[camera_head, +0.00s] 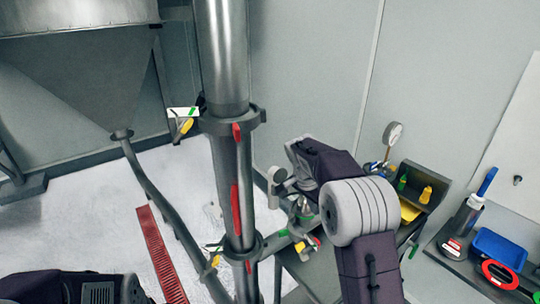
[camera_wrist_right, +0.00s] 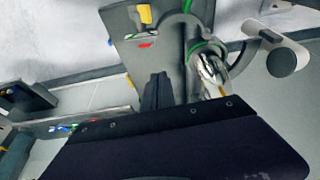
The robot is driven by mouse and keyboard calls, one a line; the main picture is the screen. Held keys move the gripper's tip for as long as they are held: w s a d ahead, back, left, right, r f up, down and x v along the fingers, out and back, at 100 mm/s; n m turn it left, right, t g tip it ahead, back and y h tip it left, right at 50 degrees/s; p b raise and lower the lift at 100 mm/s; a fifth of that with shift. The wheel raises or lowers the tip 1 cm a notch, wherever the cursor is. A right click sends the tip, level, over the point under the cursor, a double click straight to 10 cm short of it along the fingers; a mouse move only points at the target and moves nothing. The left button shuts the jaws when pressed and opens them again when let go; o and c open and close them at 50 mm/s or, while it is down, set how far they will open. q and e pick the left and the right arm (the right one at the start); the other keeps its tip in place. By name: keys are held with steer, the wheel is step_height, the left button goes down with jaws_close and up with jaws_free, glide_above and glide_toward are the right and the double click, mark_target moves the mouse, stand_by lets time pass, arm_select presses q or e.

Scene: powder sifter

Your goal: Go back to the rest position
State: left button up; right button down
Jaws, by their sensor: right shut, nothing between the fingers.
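My right arm (camera_head: 357,212) reaches in from the lower right of the head view, its wrist bent towards the steel pipe (camera_head: 224,60). In the right wrist view my right gripper (camera_wrist_right: 158,90) shows as two dark fingers, closed together with nothing between them. The fingers lie in front of a grey plate (camera_wrist_right: 125,20) with a yellow part, beside a metal fitting with a green ring (camera_wrist_right: 208,68). I cannot tell how far they are from it. My left arm shows only as a dark link at the lower left of the head view; its gripper is out of view.
A hopper (camera_head: 85,75) is at the upper left.

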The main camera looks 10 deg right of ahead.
steer(key=s+a+f+n+y+b, duration=0.1)
steer(key=s+a+f+n, duration=0.2)
steer(key=s, duration=0.4)
steer(key=s+a+f+n+y+b, duration=0.1)
steer(key=s+a+f+n, duration=0.2)
steer(key=s+f+n, duration=0.2)
steer(key=s+a+f+n+y+b, duration=0.1)
steer(key=s+a+f+n+b, duration=0.1)
steer(key=s+f, duration=0.4)
steer(key=s+a+n, duration=0.1)
steer(key=s+n, duration=0.1)
steer(key=s, duration=0.3)
steer(key=shift+s+a+n+y, duration=0.15)
steer(key=shift+a+n+y, duration=0.15)
steer(key=shift+a+n, duration=0.1)
steer(key=shift+f, duration=0.1)
